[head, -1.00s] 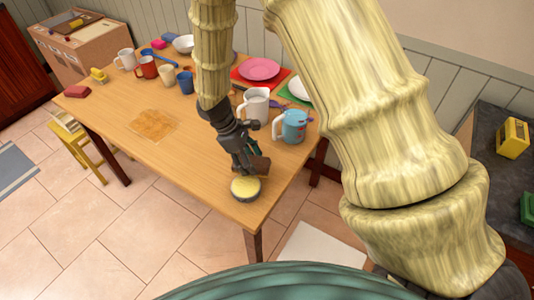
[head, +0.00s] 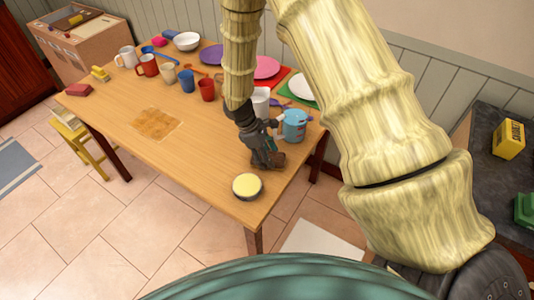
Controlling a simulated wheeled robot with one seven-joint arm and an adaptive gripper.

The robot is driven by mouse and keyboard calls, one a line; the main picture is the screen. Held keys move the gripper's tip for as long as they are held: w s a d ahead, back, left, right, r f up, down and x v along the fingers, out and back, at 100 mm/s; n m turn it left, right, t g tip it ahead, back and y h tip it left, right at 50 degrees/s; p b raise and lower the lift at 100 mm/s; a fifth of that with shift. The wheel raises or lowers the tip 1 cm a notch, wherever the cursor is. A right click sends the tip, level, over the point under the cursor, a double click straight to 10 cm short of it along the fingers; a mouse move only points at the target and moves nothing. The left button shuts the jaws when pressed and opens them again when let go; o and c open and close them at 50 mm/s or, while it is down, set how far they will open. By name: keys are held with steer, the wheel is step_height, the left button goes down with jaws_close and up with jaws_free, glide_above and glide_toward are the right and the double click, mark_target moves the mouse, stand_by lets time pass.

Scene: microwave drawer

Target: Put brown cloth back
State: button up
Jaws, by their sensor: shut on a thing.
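My gripper (head: 268,158) is over the right front part of the wooden table (head: 190,165), low near its top. It is shut on the brown cloth (head: 279,159), a small dark brown bundle at the fingertips, partly hidden by the fingers. I cannot tell whether the cloth touches the table. A flat orange-tan square (head: 156,123) lies on the table left of my gripper.
Several mugs, plates and bowls line the back. The front left of the table is clear.

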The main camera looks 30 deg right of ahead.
stand_by(0.3)
steer(key=o, duration=0.9)
steer(key=shift+f, duration=0.15)
steer(key=b+v, duration=0.2)
steer(key=v, duration=1)
steer(key=shift+s+r, duration=0.1)
steer(key=shift+r, duration=0.1)
